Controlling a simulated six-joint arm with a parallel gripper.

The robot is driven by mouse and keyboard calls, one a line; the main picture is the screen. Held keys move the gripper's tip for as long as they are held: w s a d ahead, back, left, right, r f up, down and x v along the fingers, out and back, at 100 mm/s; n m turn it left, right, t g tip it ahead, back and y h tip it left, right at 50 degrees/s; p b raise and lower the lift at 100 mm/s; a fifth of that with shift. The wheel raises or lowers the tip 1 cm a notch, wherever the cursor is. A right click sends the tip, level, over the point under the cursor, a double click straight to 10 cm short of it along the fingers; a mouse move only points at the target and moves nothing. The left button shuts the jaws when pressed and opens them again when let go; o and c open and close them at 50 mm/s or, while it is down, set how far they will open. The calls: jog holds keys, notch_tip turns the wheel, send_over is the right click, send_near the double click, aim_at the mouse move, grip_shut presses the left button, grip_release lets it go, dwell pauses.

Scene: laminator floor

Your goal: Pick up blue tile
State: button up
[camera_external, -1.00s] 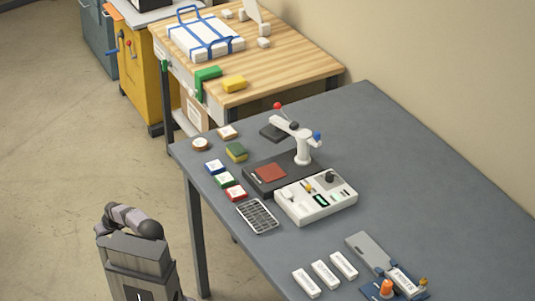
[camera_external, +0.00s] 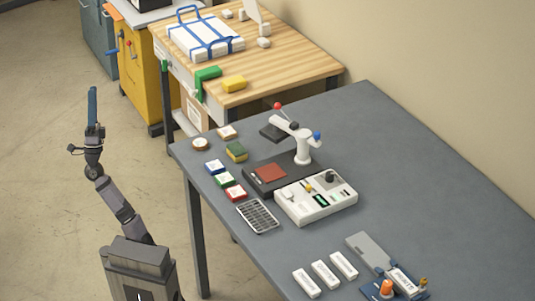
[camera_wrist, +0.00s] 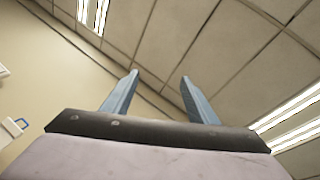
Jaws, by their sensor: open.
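A small blue tile with a white label on top (camera_external: 214,167) lies on the grey table near its left edge, in the external view. It is the farthest of a short row, with a green tile (camera_external: 226,180) and a red tile (camera_external: 235,192) beside it. My gripper (camera_external: 92,92) is raised off the table's left side, over the floor, with its fingers pointing up. It is well apart from the blue tile. In the wrist view my gripper (camera_wrist: 158,85) shows two blue fingers spread apart with nothing between them. The tile is not in the wrist view.
A press with a dark base (camera_external: 262,184), a white control box (camera_external: 320,202) and a dark grid rack (camera_external: 258,216) stand to the right. A wooden bench (camera_external: 300,72) is behind.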

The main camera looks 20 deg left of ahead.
jog(key=w+d+f+m+g+h, duration=0.2)
jog(key=d+m+g+h, duration=0.4)
jog(key=d+m+h, duration=0.55)
jog(key=w+d+f+m+g+h, duration=0.1)
jog(key=d+f+m+g+h, duration=0.35)
jog(key=d+m+h, duration=0.75)
jog(key=w+d+f+m+g+y, duration=0.2)
jog(key=d+f+g+y, duration=0.25)
jog(key=d+f, duration=0.3)
jog(key=g+y, duration=0.3)
jog(key=g, duration=0.2)
send_near(216, 167)
jog(key=w, duration=0.1)
jog(key=shift+a+r+m, duration=0.2)
jog(key=shift+a+m, duration=0.05)
jog(key=shift+m, duration=0.1)
jog(key=shift+w+d+r, duration=0.1)
jog(key=shift+w, duration=0.05)
jog(key=shift+w+d, duration=0.3)
jog(key=shift+w, duration=0.05)
jog(key=shift+w+d+f+b, duration=0.25)
jog(key=shift+d+f+b, duration=0.05)
jog(key=shift+f+b, duration=0.05)
